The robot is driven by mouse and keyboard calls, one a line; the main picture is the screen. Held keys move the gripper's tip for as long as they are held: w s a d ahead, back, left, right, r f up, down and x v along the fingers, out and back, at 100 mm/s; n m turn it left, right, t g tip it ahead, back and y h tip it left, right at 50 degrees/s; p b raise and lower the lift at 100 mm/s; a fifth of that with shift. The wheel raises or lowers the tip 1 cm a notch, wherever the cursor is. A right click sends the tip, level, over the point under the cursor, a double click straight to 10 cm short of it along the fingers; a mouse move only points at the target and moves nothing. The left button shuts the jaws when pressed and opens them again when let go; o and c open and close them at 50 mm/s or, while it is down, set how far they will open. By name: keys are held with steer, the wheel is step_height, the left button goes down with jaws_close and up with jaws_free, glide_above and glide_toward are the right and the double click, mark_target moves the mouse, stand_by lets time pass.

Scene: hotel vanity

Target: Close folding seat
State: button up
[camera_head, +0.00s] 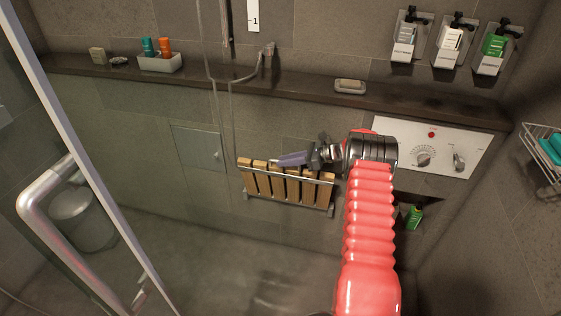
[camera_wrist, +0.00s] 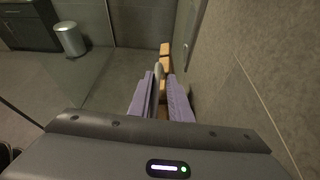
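The folding seat (camera_head: 279,189) has several light wooden slats in a metal frame and is mounted low on the shower wall. Its slats run up and down in the head view; its exact angle to the wall is hard to tell. My gripper (camera_head: 279,161) has purple fingers and is at the seat's upper edge, over the slat ends. In the wrist view my gripper's fingers (camera_wrist: 161,76) are apart, with a metal bar and wood of the seat (camera_wrist: 165,49) showing between and beyond them. Whether they touch the seat is unclear.
A stone ledge (camera_head: 310,90) runs above the seat, with a soap dish (camera_head: 350,86) on it. A control panel (camera_head: 432,147) is at the right. A glass door with a metal handle (camera_head: 40,190) stands at the left. The floor below the seat is clear.

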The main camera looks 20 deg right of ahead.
steer(key=v, duration=1.3)
steer(key=shift+s+r, duration=0.1)
steer(key=shift+s, duration=0.15)
steer(key=shift+o, duration=1.4)
steer(key=shift+a+r, duration=0.15)
steer(key=shift+r, duration=0.05)
steer(key=s+a+r+n+g+h, duration=0.25)
steer(key=s+a+r+n, duration=0.35)
steer(key=a+r, duration=0.4)
steer(key=s+a+r+n+g+h, duration=0.25)
steer(key=s+a+r+n, duration=0.3)
steer(key=a+r, duration=0.4)
steer(key=s+a+r+n+t+h, duration=0.1)
steer(key=s+a+n+h, duration=0.1)
steer(key=s, duration=0.6)
steer(key=s+a+r+n+t+h, duration=0.1)
steer(key=s+a+n+h, duration=0.1)
steer(key=s+a+n, duration=0.2)
steer(key=s+a+r+n+h, duration=0.1)
steer(key=s+a+n+h, duration=0.1)
steer(key=s+n, duration=0.6)
steer(key=shift+s+a+t, duration=0.4)
steer(key=shift+s+a, duration=0.45)
steer(key=shift+s, duration=0.95)
steer(key=shift+s, duration=0.1)
